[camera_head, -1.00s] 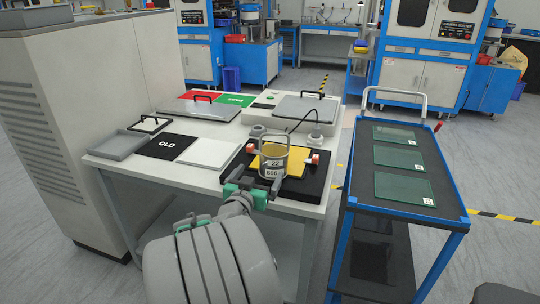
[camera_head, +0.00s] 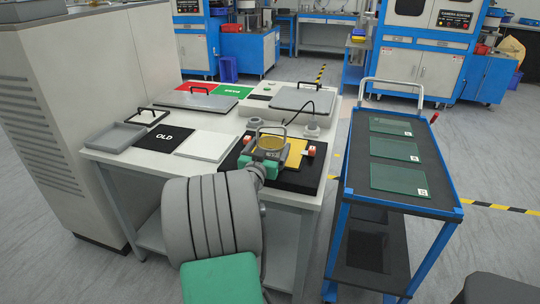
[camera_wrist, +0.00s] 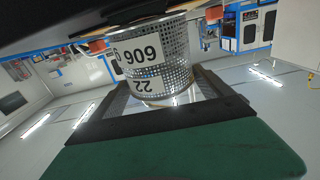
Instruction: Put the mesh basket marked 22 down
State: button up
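The mesh basket marked 22 (camera_wrist: 155,60) is a perforated metal cup with a wire handle. In the head view the basket (camera_head: 270,142) stands upright over the yellow plate (camera_head: 295,153) on a black board; whether its base touches is hidden. In the wrist view it appears upside down, with its "22" label and a second number label facing me. My gripper (camera_head: 265,163) is in front of it and covers its lower part in the head view. In the wrist view my dark fingers (camera_wrist: 165,95) are apart, with the basket's rim and handle between or just beyond their tips; contact is unclear.
Orange-and-white blocks (camera_head: 310,151) flank the plate. A white panel (camera_head: 207,145), a black OLD panel (camera_head: 164,138) and a grey tray (camera_head: 115,137) lie to the left. A round fitting with a cable (camera_head: 312,130) is behind. A blue cart (camera_head: 400,195) with glass plates stands right.

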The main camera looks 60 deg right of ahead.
jog(key=shift+f, duration=0.1)
jog(key=c, duration=1.7)
jog(key=shift+c, duration=0.2)
